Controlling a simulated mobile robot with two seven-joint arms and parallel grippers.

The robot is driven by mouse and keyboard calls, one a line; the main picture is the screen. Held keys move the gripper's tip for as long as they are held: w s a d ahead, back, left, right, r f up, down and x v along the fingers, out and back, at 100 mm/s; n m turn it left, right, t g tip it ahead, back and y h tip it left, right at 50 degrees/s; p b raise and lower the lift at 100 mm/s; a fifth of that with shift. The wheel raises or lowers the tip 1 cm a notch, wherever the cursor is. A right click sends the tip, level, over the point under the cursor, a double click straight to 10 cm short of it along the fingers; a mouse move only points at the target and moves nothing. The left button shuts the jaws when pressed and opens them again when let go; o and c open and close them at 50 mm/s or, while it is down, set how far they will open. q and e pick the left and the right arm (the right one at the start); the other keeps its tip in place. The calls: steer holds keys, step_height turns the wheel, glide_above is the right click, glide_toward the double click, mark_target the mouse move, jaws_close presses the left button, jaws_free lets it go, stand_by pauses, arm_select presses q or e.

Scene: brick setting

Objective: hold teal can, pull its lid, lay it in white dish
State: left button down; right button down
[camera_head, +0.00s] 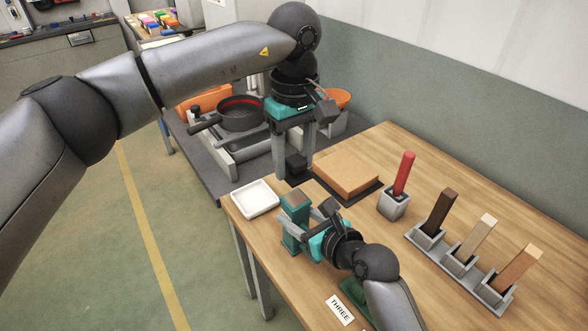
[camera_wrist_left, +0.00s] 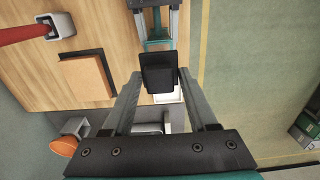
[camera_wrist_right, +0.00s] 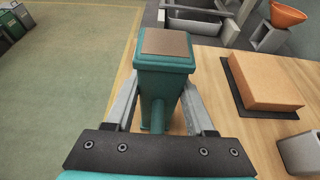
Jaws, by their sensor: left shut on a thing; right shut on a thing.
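The teal can (camera_head: 293,232) stands upright near the table's front left corner, its flat brown top (camera_wrist_right: 166,42) uncovered. My right gripper (camera_head: 297,228) is shut around the can's body; the right wrist view shows a finger on each side. My left gripper (camera_head: 298,155) is shut on a black lid (camera_head: 296,164), held in the air apart from the can. The lid (camera_wrist_left: 159,73) sits between the left fingertips in the left wrist view. The white dish (camera_head: 255,198) lies empty on the table left of the can; the lid partly hides it in the left wrist view (camera_wrist_left: 168,97).
An orange-brown block (camera_head: 346,175) lies on a dark mat behind the can. A grey holder with a red bar (camera_head: 403,173) and a grey rack (camera_head: 463,268) with several bars stand right. A pan (camera_head: 240,112) and orange bowl (camera_head: 338,97) are on the grey bench behind.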

steer(key=shift+c, duration=0.9)
jaws_free()
